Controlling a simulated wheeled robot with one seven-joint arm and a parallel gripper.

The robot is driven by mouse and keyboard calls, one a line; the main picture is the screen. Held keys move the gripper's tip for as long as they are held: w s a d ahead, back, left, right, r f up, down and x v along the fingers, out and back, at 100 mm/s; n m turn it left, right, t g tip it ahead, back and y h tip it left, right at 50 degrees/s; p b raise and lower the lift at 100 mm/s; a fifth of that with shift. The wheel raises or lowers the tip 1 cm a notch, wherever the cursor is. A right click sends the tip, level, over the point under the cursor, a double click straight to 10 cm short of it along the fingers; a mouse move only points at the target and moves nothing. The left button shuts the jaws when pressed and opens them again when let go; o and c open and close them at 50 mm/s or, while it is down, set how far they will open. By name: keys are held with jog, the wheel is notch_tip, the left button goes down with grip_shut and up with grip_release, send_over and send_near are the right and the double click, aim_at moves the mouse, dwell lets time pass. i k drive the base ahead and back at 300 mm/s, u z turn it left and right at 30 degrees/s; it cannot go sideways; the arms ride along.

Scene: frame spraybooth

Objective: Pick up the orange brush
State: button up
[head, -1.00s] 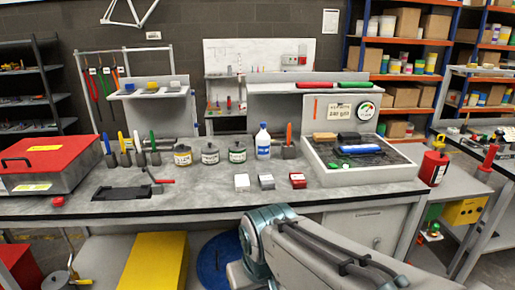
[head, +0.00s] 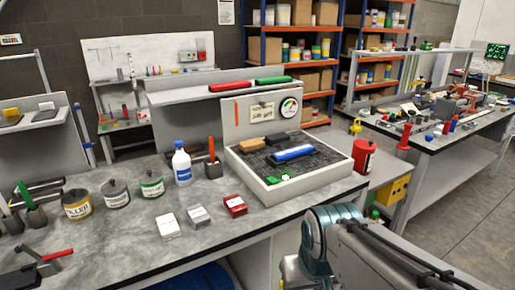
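An upright orange handle, which looks like the orange brush (head: 211,148), stands in a small dark block-shaped holder (head: 214,169) on the grey bench. Its lower end is hidden in the holder.
A raised tray (head: 335,178) with a blue roller-like item (head: 293,153) stands right of the holder. Three small boxes, the red one (head: 235,206) nearest the tray, lie in front. Labelled tins (head: 77,205) stand to the left. A shelf (head: 240,88) overhangs behind.

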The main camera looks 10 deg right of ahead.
aim_at(211, 143)
jog(key=z, duration=0.15)
jog(key=i, duration=1.35)
jog(key=u, duration=0.85)
